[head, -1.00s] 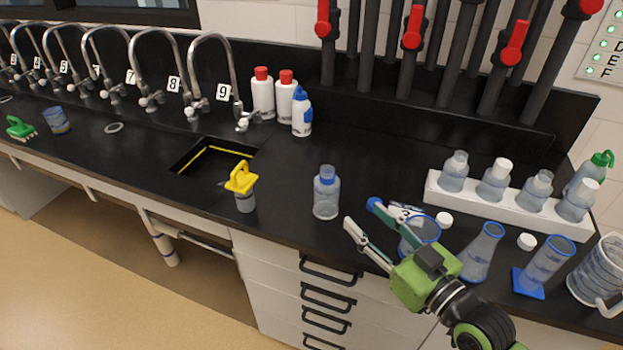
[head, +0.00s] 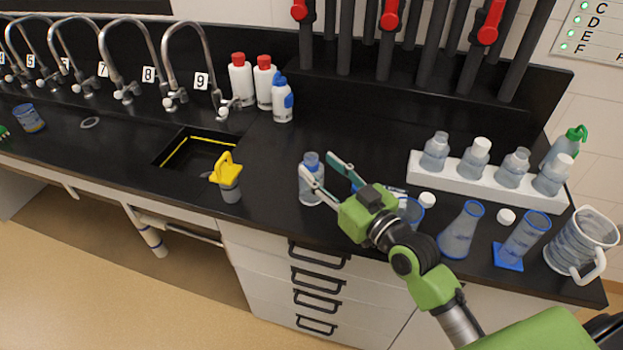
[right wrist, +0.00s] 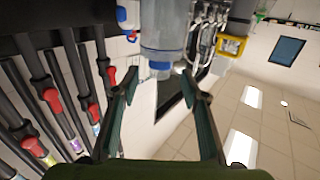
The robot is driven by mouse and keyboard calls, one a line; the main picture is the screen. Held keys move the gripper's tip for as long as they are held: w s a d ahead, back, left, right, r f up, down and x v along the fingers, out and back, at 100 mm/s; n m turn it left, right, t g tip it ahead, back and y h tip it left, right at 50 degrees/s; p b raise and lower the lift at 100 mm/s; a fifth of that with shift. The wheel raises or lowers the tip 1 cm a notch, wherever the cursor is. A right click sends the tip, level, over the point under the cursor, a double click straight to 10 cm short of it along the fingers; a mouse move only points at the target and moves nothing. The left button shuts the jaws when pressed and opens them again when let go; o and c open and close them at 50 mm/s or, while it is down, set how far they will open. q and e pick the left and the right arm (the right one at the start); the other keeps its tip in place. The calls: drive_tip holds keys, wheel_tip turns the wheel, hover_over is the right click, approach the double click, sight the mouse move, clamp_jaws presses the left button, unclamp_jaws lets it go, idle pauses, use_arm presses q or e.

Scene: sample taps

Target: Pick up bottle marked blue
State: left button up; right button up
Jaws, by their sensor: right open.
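A clear bottle with a blue-marked neck (head: 308,193) stands upright on the black bench near the front edge. My right gripper (head: 320,168) is open at it, one finger crossing in front of the bottle and the other on its right. In the right wrist view the bottle (right wrist: 165,28) appears upside down, with its blue neck between the two open fingertips (right wrist: 161,78) and its body beyond them. I cannot tell whether a finger touches it. My left gripper is out of view.
A yellow-topped item (head: 228,178) stands left of the bottle by the sink (head: 190,150). White bottles with red caps (head: 241,80) stand behind. A white rack of bottles (head: 487,181), a flask (head: 461,230) and a pitcher (head: 582,243) are on the right.

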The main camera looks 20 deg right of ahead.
sight(316, 164)
drive_tip(key=p+x, duration=0.1)
drive_tip(key=x, duration=0.3)
drive_tip(key=shift+w+a+f, duration=0.1)
drive_tip(key=shift+w+f, duration=0.05)
drive_tip(key=shift+w, duration=0.1)
drive_tip(key=shift+s, duration=0.1)
clamp_jaws()
